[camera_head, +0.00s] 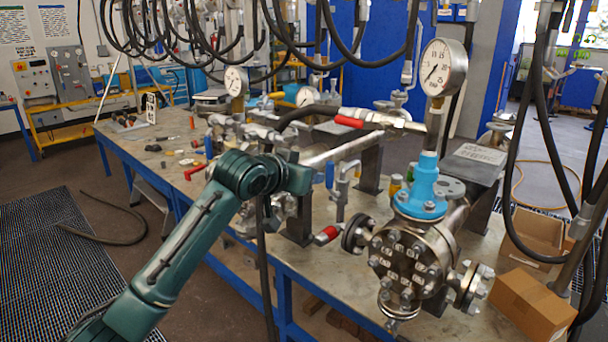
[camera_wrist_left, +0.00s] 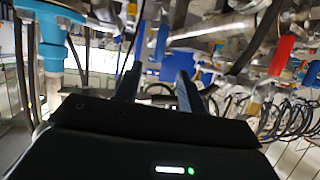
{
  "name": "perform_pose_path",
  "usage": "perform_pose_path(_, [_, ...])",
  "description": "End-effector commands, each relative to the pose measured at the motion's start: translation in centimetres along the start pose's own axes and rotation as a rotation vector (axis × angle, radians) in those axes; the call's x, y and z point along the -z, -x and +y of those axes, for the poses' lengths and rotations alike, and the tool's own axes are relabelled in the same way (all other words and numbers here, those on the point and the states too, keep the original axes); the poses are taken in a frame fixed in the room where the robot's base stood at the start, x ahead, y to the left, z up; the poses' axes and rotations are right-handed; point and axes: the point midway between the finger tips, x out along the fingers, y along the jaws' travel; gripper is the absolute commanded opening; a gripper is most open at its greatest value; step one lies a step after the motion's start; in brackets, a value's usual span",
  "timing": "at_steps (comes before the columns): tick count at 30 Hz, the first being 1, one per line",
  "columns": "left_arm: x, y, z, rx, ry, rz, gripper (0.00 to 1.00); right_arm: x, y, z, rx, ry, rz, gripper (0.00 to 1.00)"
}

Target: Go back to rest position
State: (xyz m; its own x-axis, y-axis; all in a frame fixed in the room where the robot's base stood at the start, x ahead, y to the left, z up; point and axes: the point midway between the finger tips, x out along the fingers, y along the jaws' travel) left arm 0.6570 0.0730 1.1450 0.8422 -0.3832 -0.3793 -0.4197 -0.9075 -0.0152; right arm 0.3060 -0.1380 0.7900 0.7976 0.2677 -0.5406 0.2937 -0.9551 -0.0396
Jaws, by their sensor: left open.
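My left arm (camera_head: 190,235) comes in from the lower left in the head view and reaches up over the bench's front edge. Its bent joint is in front of the pipework, and I cannot make out the gripper's fingers there. In the left wrist view my left gripper (camera_wrist_left: 158,88) shows two dark fingers, apart, with nothing held between them. Pipes and hoses are behind the fingers, partly blurred. My right gripper is in neither view.
A flanged steel vessel (camera_head: 405,262) with a blue fitting (camera_head: 421,187) and a pressure gauge (camera_head: 443,68) stands on the workbench (camera_head: 345,262), right of my arm. Black hoses (camera_head: 535,130) hang above and at right. Cardboard boxes (camera_head: 535,303) are at lower right. Floor at left is mostly clear.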

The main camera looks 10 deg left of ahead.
Motion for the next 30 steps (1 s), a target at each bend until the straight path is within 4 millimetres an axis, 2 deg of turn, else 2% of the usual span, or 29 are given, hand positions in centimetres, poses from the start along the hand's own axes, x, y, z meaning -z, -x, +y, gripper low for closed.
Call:
perform_pose_path(4, [-1.1,-0.3,0.1,-0.003,0.005,-0.006,0.4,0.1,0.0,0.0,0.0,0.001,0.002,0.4])
perform_pose_path(7, [-4.2,-0.8,0.5,-0.013,0.021,-0.016,0.4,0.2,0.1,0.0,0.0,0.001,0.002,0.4])
perform_pose_path(11, [-10.4,-1.1,1.4,-0.024,0.051,-0.033,0.4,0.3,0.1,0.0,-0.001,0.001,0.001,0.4])
perform_pose_path(16, [-18.9,-0.1,2.8,-0.023,0.091,-0.05,0.4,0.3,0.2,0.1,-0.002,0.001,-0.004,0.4])
perform_pose_path(23, [-29.5,3.7,4.7,0.004,0.131,-0.087,0.4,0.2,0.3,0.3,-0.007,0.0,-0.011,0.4])
perform_pose_path(30, [-38.8,10.3,6.9,0.052,0.146,-0.139,0.4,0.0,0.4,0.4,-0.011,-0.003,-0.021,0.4])
